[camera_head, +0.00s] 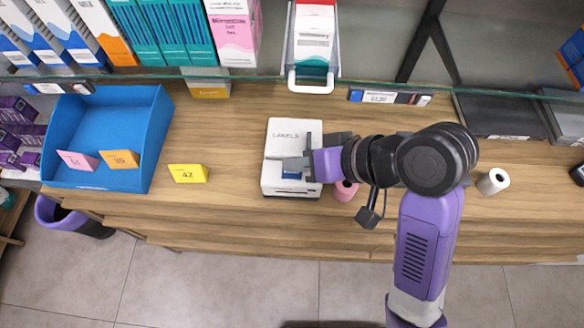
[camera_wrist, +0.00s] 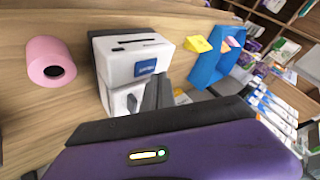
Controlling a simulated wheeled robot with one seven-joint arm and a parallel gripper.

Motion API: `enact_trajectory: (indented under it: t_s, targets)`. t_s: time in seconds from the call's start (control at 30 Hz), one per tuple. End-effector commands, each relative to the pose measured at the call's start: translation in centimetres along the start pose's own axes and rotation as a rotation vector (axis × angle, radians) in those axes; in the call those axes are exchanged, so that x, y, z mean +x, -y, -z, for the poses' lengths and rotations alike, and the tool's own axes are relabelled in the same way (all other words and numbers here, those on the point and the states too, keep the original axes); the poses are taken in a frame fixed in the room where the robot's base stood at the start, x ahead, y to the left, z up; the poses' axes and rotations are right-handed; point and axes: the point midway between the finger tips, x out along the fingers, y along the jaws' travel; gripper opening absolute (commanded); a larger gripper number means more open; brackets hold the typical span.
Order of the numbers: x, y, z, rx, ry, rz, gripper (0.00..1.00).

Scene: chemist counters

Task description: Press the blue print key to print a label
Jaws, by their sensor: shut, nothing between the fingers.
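A white label printer (camera_head: 278,142) marked LABELS stands on the wooden counter, left of my arm in the head view. It also shows in the wrist view (camera_wrist: 118,68). Its blue print key (camera_head: 291,176) is by the front edge in the head view, partly covered by my gripper. In the wrist view the blue key (camera_wrist: 146,67) shows clearly on the printer's white body. My gripper (camera_head: 298,164) is over the printer, its dark fingers (camera_wrist: 158,90) shut and empty. The fingers lie close to the key; I cannot tell whether they touch it.
A pink roll (camera_head: 346,191) stands right of the printer, under my wrist. A white roll (camera_head: 493,181) is farther right. A yellow card (camera_head: 188,173) and a blue open bin (camera_head: 158,125) are to the left. A box rack (camera_head: 312,82) stands behind the printer.

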Motion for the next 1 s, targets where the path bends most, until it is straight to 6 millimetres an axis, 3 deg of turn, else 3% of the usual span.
enact_trajectory:
  t_s: [1.0]
  targets:
    - [0.60, -0.44, -0.44, 0.000, 0.000, 0.000, 0.00]
